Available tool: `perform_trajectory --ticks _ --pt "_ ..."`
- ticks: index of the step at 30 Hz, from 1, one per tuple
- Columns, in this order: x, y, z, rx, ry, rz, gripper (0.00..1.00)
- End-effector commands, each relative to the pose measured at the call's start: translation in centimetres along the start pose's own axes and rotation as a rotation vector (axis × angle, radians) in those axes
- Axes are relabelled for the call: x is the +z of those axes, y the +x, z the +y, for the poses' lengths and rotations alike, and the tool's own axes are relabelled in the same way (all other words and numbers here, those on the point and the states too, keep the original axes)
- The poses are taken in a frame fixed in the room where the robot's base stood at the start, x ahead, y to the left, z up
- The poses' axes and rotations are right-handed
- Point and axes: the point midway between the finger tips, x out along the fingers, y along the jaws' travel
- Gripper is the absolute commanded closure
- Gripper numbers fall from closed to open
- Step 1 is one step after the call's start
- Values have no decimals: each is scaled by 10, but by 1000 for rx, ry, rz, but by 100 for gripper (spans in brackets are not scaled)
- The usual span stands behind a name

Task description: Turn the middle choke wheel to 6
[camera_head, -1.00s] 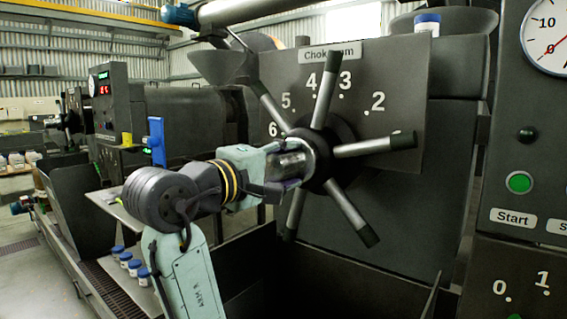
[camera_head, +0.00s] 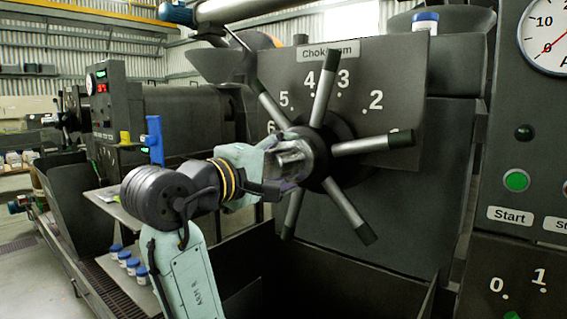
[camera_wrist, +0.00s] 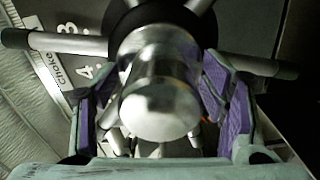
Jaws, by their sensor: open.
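The choke wheel (camera_head: 331,145) is a dark hub with several metal spokes tipped in black, mounted on a grey panel (camera_head: 432,75) with numbers around it. One spoke points up between 4 and 3, and another points right, its tip covering a number. My gripper (camera_head: 296,162) is at the wheel's hub, in front of its left side. In the wrist view my gripper (camera_wrist: 165,105) has its purple-padded fingers apart on both sides of the hub's silver end (camera_wrist: 160,100). A gap shows beside the left finger; I cannot tell whether the right finger touches. The 6 is partly hidden by my arm.
A control panel with a green Start button (camera_head: 516,181) and a gauge (camera_head: 547,38) stands at the right. A similar machine (camera_head: 112,110) is at the left. Blue-capped jars (camera_head: 125,258) stand low at the left. Spokes stick out around the hub.

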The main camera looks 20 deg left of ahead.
Motion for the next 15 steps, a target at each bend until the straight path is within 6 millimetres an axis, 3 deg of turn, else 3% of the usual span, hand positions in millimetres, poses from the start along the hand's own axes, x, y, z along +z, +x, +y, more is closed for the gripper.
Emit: perform_trajectory --ticks 5,15 --pt "-1 -12 0 0 1 2 34" --pt "-1 -82 1 2 1 4 34"
